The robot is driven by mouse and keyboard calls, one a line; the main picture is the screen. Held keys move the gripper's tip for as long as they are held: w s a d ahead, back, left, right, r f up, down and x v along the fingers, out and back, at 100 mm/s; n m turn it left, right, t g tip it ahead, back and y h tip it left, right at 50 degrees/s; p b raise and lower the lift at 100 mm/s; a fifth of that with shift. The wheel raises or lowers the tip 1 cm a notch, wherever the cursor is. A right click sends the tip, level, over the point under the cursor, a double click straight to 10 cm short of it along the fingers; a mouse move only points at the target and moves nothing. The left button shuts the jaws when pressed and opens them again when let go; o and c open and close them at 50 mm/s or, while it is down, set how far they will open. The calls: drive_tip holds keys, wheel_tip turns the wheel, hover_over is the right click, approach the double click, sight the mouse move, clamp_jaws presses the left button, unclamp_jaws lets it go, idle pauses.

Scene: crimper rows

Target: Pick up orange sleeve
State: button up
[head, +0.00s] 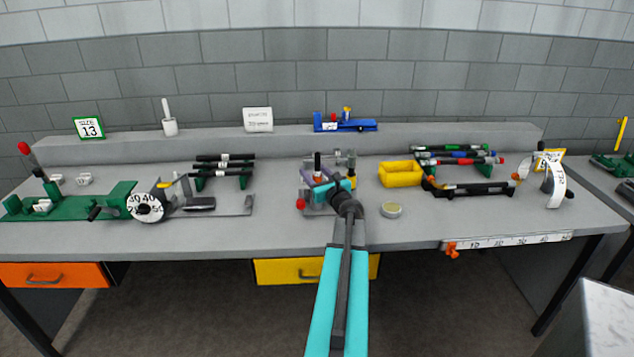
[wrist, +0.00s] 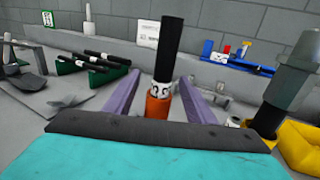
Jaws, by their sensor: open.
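The orange sleeve (wrist: 157,107) stands upright in the wrist view, below a white band with dark printing and a tall black rod (wrist: 168,50). My gripper (wrist: 159,78) is open. Its two purple fingers reach forward on either side of the sleeve, with a visible gap on each side. The sleeve's lower end is hidden behind my gripper's dark front edge. In the head view my gripper (head: 319,180) is at the middle of the bench, at the device with the upright black rod (head: 317,160). My arm hides part of that device there.
A yellow bin (head: 400,174) and a small round dish (head: 391,210) are right of my gripper. Racks of black rods stand left (head: 222,172) and right (head: 470,188). A blue device (head: 345,124) sits on the back ledge.

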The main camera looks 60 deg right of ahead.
drive_tip(key=shift+x, duration=0.8)
drive_tip(key=c, duration=1.1)
